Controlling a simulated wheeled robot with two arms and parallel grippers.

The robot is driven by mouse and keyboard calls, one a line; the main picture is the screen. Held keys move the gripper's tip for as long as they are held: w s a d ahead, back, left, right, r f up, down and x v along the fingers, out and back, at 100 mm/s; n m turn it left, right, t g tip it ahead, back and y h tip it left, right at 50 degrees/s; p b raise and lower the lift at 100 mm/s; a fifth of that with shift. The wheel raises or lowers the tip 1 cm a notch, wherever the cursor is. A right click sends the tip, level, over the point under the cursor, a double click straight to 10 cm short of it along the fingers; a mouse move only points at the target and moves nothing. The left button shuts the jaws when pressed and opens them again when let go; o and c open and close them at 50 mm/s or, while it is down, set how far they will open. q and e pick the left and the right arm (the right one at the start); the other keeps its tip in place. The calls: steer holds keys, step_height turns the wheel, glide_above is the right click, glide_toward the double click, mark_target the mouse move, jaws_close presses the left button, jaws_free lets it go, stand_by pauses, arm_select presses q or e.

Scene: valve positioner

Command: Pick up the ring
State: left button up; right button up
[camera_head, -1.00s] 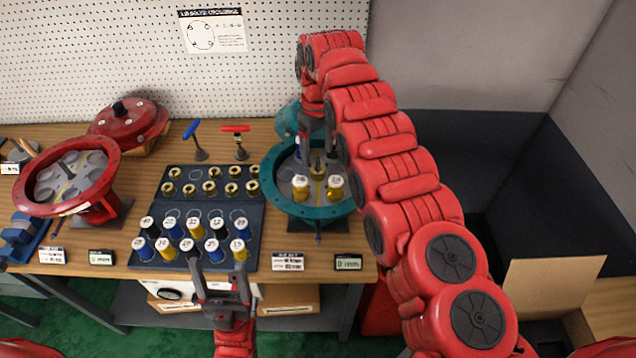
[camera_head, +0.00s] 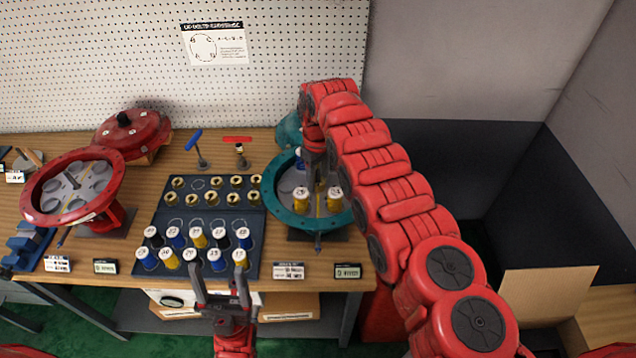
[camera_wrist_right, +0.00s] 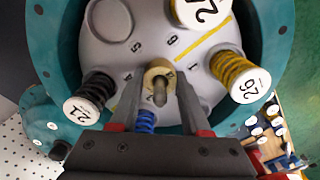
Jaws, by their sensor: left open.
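A brass ring (camera_wrist_right: 158,75) sits around the grey stem at the middle of the teal valve body (camera_wrist_right: 58,50), in the right wrist view. My right gripper (camera_wrist_right: 159,88) has one finger on each side of this ring, with small gaps; I cannot make out contact. In the head view my right gripper (camera_head: 318,172) reaches down into the teal valve body (camera_head: 282,213), and its arm hides part of it. Several more brass rings (camera_head: 233,199) stand in the dark tray (camera_head: 165,218). My left gripper (camera_head: 222,296) is open and empty at the tray's front edge.
Numbered yellow, blue and black springs stand in the tray; a yellow spring (camera_wrist_right: 236,72) and a black spring (camera_wrist_right: 92,92) stand inside the teal body near my right gripper. A red valve body (camera_head: 32,205) and red cover (camera_head: 132,132) are at the left.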

jaws_close()
steer(key=shift+r, duration=0.1)
